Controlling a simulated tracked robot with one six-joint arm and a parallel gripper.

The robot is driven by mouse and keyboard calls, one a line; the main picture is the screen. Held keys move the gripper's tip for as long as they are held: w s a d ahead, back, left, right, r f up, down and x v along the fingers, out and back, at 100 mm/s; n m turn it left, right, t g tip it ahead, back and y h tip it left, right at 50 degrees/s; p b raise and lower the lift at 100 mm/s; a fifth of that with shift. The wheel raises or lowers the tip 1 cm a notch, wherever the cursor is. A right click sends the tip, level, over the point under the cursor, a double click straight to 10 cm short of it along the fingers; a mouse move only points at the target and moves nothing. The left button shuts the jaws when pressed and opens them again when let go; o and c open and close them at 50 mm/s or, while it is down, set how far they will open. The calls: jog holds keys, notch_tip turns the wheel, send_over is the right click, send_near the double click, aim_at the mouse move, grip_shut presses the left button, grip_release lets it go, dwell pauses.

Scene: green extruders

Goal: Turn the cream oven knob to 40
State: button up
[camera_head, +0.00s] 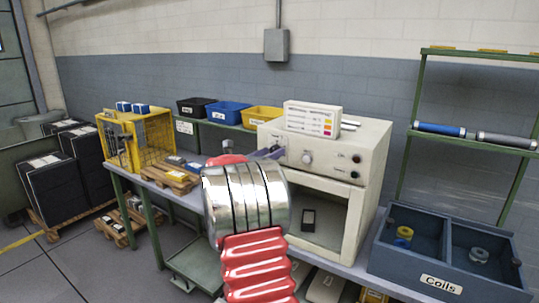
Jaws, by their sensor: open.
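The cream oven (375,145) stands on the workbench with its front panel toward me. A pale round knob (307,158) is on the panel above the window; its scale marks are too small to read. My gripper (272,153) is mostly hidden behind my silver and red arm. Its visible part is at the left end of the panel, left of the pale knob and apart from it in the picture. The jaws are open; I see nothing held. Whether they touch the panel, or another knob is behind them, I cannot tell.
A white box (313,118) with coloured labels sits on the oven. A blue-grey coil bin (450,282) stands to the right, below a green shelf (480,142). A yellow cage (140,140) and a small pallet (170,176) are left on the bench (370,277).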

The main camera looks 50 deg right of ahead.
jog(key=shift+c, duration=0.4)
jog(key=c, duration=0.9)
jog(key=shift+a, duration=0.1)
jog(key=shift+c, duration=0.3)
